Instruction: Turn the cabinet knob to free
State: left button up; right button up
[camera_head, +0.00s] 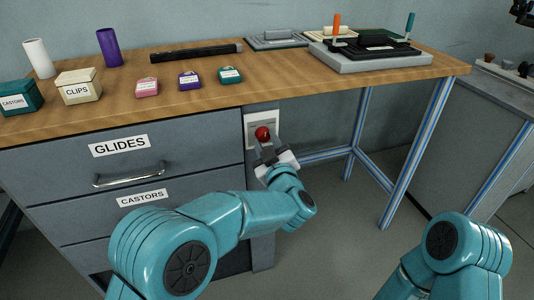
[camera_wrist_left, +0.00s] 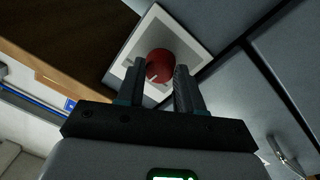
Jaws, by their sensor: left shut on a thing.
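The cabinet knob (camera_head: 262,133) is red and round, set on a pale square plate (camera_head: 250,126) on the cabinet's front, just under the tabletop. My left gripper (camera_head: 266,146) reaches up to it from below. In the left wrist view the red knob (camera_wrist_left: 159,66) sits between the two dark fingers of my left gripper (camera_wrist_left: 157,80), which are shut on it. A small white mark shows on the knob's face. The plate (camera_wrist_left: 190,40) looks tilted in that view. My right arm (camera_head: 455,255) shows at the lower right; its gripper is out of view.
Drawers labelled GLIDES (camera_head: 120,146) and CASTORS (camera_head: 142,197) are left of the knob; the upper one has a metal handle (camera_head: 129,175). The wooden tabletop (camera_head: 200,65) above holds small boxes, cylinders and a dark bar. Blue table legs (camera_head: 420,150) stand at right, with open space under the table.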

pick_arm(q)
jog(key=n+b, duration=0.3)
jog(key=n, duration=0.1)
jog(key=shift+f+y, duration=0.1)
jog(key=shift+y, duration=0.3)
jog(key=n+b, duration=0.3)
jog(key=shift+n, duration=0.3)
jog(key=shift+d+r+n+y+b, duration=0.1)
jog(key=shift+r+n+y+b, duration=0.05)
jog(key=shift+n+b, duration=0.5)
jog(key=shift+r+n+y+b, duration=0.15)
jog(key=shift+n+b, duration=0.25)
jog(key=shift+n, duration=0.45)
pick_arm(e)
jog(key=w+d+f+t, duration=0.1)
jog(key=w+f, duration=0.2)
jog(key=f, duration=0.5)
jog(key=shift+d+f+m, duration=0.15)
jog(key=shift+d+m, duration=0.1)
jog(key=shift+m, duration=0.05)
jog(key=shift+w, duration=0.1)
pick_arm(q)
jog(key=o, duration=1)
jog(key=shift+w, duration=0.1)
jog(key=shift+o, duration=0.2)
jog(key=shift+f, duration=0.15)
pick_arm(e)
jog(key=shift+d+f, duration=0.1)
